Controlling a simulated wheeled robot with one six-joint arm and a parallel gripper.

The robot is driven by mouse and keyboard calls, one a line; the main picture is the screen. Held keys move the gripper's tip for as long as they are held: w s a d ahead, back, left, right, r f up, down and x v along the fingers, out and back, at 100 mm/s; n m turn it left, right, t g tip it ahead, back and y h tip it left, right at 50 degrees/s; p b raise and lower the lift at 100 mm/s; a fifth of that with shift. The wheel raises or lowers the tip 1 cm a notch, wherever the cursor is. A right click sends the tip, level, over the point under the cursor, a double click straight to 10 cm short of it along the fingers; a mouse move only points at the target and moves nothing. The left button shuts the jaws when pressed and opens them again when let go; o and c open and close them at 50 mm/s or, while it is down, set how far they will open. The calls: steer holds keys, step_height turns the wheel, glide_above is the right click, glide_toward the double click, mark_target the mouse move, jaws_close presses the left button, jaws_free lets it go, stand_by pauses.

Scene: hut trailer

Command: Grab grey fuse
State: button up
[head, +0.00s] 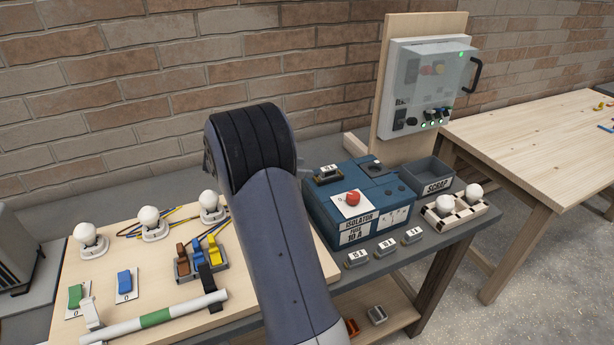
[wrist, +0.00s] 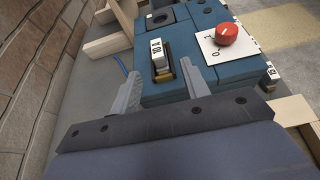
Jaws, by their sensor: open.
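A pale grey fuse with a white label (wrist: 156,50) sits upright in a brass-edged holder on top of the blue isolator box (wrist: 182,28). It also shows in the head view (head: 328,172). My gripper (wrist: 160,68) is open and empty, its fingers pointing towards this fuse, one to each side and a little short of it. In the head view my arm hides the gripper. Three similar grey fuses with white labels lie in a row in front of the box: left (head: 357,258), middle (head: 385,248) and right (head: 412,236).
A red knob (head: 352,198) stands on the box beside the fuse holder. A scrap bin (head: 430,176) and a bulb tray (head: 458,215) are to the right. Bulbs, switches and a tube lie on the wooden board (head: 245,293). A brick wall (head: 130,80) stands behind.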

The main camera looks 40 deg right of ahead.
mark_target(328, 168)
steer(key=x, duration=0.4)
steer(key=shift+s+d, duration=0.15)
steer(key=shift+d, duration=0.1)
steer(key=x, duration=0.1)
steer(key=p+x, duration=0.1)
steer(key=x, duration=0.1)
steer(key=p+x, duration=0.1)
steer(key=x, duration=0.1)
steer(key=shift+w+d, duration=0.25)
jaws_close()
